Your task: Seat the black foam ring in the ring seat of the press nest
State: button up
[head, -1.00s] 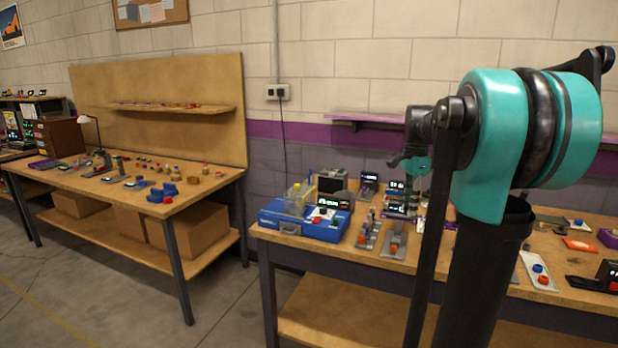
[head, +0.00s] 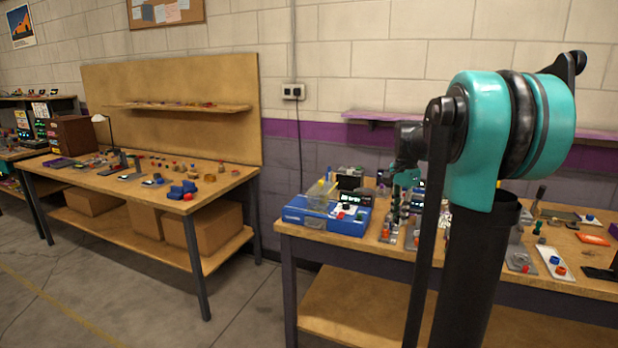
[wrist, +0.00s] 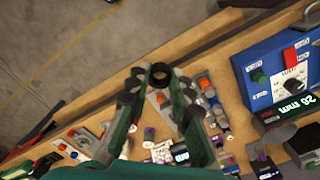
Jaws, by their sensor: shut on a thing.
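The black foam ring (wrist: 161,75) is held between the fingertips of my gripper (wrist: 158,79) in the wrist view, with its round opening showing. My gripper is shut on it, above the front part of the near workbench. In the head view my own arm hides most of the gripper and the ring. I cannot pick out the press nest or its ring seat for certain among the small fixtures on the bench.
The near workbench (head: 460,274) is crowded with small fixtures. Another workbench (head: 130,188) stands left, with open floor (head: 245,315) between.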

jog(key=w+a+f+n, duration=0.2)
jog(key=a+f+n, duration=0.2)
jog(key=f+n, duration=0.2)
jog(key=w+a+f+n, duration=0.2)
jog(key=a+f+n, duration=0.2)
jog(key=f+n, duration=0.3)
notch_tip(320, 180, down, 4)
jog(key=shift+w+a+f, duration=0.15)
jog(key=shift+a+f, duration=0.05)
